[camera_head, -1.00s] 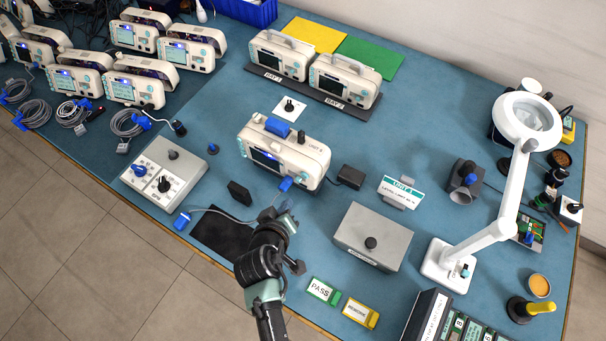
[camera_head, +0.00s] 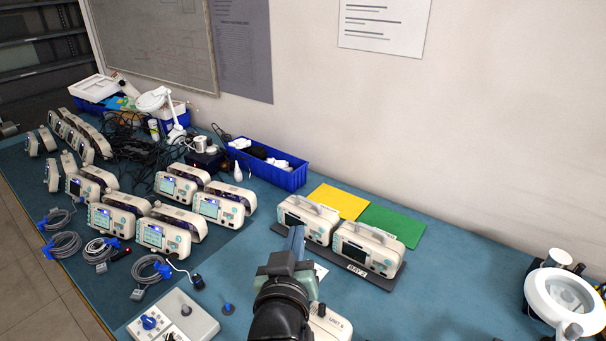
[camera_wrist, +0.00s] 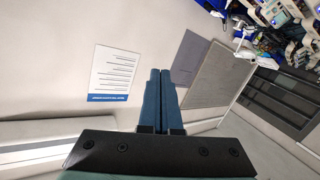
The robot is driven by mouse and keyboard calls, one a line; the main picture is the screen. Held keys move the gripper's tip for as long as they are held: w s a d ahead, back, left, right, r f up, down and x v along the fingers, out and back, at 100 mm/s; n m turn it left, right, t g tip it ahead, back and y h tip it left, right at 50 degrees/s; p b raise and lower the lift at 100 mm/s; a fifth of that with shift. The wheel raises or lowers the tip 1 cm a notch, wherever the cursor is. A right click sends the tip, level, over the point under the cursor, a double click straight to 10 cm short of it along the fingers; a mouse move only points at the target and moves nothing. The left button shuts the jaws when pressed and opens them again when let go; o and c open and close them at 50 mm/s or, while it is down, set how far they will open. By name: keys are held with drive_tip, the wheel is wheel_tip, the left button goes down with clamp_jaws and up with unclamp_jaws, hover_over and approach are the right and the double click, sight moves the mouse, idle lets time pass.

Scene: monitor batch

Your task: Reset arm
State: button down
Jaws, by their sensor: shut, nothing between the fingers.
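My gripper (camera_head: 296,243) is raised in front of the head camera, above the blue bench, with its fingers pointing up and away toward the wall. In the wrist view my gripper (camera_wrist: 160,74) has its two blue fingers side by side, shut, with nothing between them. Behind the fingers there is only wall. My arm hides most of the monitor marked UNIT (camera_head: 330,324), whose top corner shows at the bottom edge.
Two monitors (camera_head: 367,248) stand on a dark base beyond my gripper, with yellow (camera_head: 339,201) and green (camera_head: 393,226) mats behind. A blue bin (camera_head: 265,172) is by the wall. Several monitors and coiled cables fill the left. A magnifier lamp (camera_head: 565,295) stands at right.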

drive_tip(key=s+d+r+m+t, duration=0.1)
drive_tip(key=s+r+t, duration=0.2)
drive_tip(key=r, duration=1)
drive_tip(key=s+r+t, duration=0.3)
drive_tip(key=r, duration=1)
drive_tip(key=s+r+t+y, duration=0.1)
drive_tip(key=s+r+t, duration=0.4)
drive_tip(key=s+r, duration=0.6)
wheel_tip(320, 180, up, 3)
drive_tip(key=shift+s+d+r+m+y, duration=0.15)
drive_tip(key=shift+s+r+m+y, duration=0.05)
drive_tip(key=shift+m+y, duration=0.2)
drive_tip(key=shift+f, duration=0.1)
